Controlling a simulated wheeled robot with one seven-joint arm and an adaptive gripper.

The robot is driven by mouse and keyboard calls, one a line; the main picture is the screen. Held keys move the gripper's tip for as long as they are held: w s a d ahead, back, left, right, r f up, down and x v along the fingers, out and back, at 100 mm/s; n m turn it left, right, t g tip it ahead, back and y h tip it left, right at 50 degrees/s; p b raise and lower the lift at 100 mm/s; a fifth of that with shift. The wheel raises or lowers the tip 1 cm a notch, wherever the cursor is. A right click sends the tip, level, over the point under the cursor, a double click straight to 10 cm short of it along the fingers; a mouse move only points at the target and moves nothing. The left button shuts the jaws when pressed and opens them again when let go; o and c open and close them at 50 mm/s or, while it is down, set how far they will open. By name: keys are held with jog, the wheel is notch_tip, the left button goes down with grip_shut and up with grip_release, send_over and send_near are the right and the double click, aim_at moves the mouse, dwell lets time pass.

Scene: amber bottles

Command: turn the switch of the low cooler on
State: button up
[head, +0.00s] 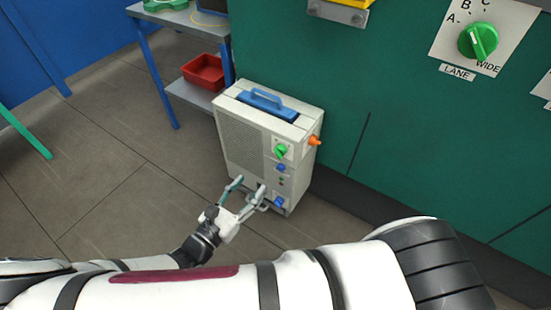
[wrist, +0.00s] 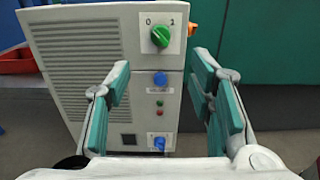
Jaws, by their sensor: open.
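The low cooler (head: 242,148) is a pale upright box on the floor with a grille; it also fills the wrist view (wrist: 75,70). Its front has a green knob (wrist: 160,35) between the marks 0 and 1; its pale mark seems to lean toward 0. The green knob also shows in the head view (head: 280,151). Below are a blue knob (wrist: 160,79), a red and a green light, and a lower blue knob (wrist: 159,143). My gripper (head: 250,186) is open and empty before the cooler's lower front. In the wrist view its fingers flank the control column.
An orange fitting (head: 315,141) sticks out of the cooler's right side. A blue handle (head: 266,101) is on top. A shelf with a red bin (head: 204,72) stands behind left. A green wall (head: 400,110) carries another green knob (head: 478,41). The floor at left is clear.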

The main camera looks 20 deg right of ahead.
aim_at(277, 155)
jog(key=b+x, duration=0.3)
jog(key=x, duration=1)
jog(key=shift+w+d, duration=0.15)
jog(key=shift+d, duration=0.15)
jog(key=shift+c, duration=0.6)
grip_shut()
